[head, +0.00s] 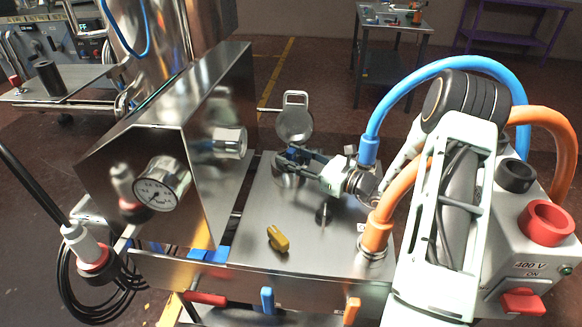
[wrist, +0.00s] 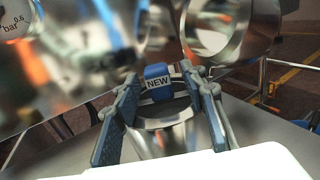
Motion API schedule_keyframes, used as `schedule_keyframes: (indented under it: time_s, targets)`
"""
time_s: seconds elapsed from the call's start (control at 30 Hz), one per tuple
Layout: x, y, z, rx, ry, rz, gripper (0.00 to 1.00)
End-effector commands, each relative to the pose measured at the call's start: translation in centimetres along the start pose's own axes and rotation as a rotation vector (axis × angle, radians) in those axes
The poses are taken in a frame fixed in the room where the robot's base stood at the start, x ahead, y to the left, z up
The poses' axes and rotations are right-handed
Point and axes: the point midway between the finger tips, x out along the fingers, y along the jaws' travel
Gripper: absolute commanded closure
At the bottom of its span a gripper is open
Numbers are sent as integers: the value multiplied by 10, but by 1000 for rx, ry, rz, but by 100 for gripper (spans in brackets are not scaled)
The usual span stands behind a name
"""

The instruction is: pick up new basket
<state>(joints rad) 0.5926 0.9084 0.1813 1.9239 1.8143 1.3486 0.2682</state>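The new basket shows in the wrist view as a blue tab marked "NEW" (wrist: 157,83) above a round metal rim. It stands upright between my fingers, with a small gap visible on each side. My gripper (wrist: 159,76) is open around the tab. In the head view my gripper (head: 297,158) is low over the steel top, just in front of a round upright lid (head: 295,124). The basket is mostly hidden behind my gripper there, and its lower part is out of sight in both views.
A steel housing with a pressure gauge (head: 161,184) stands left of my gripper. A blue hose (head: 375,120) and an orange hose (head: 385,222) rise at right, beside a grey 400 V box (head: 520,250).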

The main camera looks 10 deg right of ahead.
Motion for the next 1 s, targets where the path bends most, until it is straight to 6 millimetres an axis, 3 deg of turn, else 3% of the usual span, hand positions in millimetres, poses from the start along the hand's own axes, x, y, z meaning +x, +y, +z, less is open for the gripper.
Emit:
schedule_keyframes:
  time_s: [0.03, 0.33, 0.67, 0.77, 1.0]
  targets:
    - [0, 0, 0, 0, 0, 0, 68]
    - [0, 0, 0, 0, 0, 0, 100]
    - [0, 0, 3, -1, -1, 0, 100]
    - [-1, 0, 15, -2, -2, 0, 100]
    - [0, 0, 65, -4, -2, 0, 100]
